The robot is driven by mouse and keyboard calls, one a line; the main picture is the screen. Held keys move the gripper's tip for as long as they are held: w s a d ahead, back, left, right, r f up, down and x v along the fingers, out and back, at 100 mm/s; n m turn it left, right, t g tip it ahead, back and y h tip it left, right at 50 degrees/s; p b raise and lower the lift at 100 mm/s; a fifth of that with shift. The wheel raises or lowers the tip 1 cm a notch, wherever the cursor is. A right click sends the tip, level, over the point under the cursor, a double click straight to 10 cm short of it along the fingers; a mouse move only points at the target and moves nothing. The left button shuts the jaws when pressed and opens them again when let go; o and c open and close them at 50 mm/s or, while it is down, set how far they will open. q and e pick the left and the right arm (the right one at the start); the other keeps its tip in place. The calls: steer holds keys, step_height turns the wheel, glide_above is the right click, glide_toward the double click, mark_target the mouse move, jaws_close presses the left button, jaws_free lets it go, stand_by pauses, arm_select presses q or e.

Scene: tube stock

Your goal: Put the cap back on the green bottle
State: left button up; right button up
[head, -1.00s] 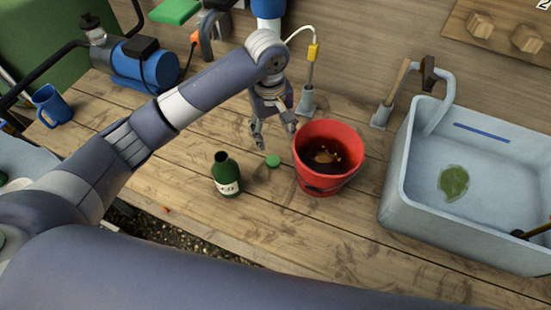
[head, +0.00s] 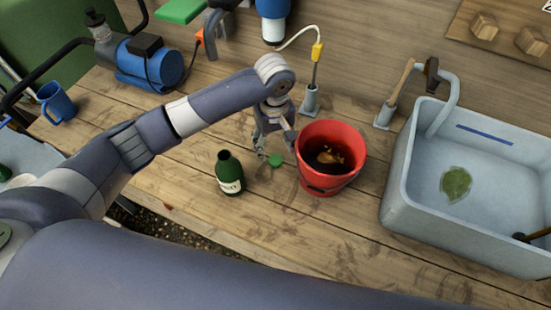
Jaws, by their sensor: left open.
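The green bottle (head: 230,173) stands upright and uncapped on the wooden bench, with a pale label on its front. The green cap (head: 276,160) lies on the bench to its right, close to the red bucket. My left gripper (head: 273,150) is open and points down just behind and above the cap, its fingers spread. From this angle I cannot tell whether a finger touches the cap. My right gripper is not in view.
A red bucket (head: 331,182) with dark liquid stands right beside the gripper and cap. A pale blue sink (head: 395,200) fills the right side. A blue pump (head: 155,70) and a blue mug (head: 55,103) stand at the left. The bench in front of the bottle is clear.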

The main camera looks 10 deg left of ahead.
mark_target(275, 160)
arm_select(q)
steer(key=shift+s+d+f+p, duration=0.15)
steer(key=shift+f+p, duration=0.35)
steer(key=shift+f, duration=2.15)
steer(key=shift+c, duration=0.2)
steer(key=c, duration=0.7)
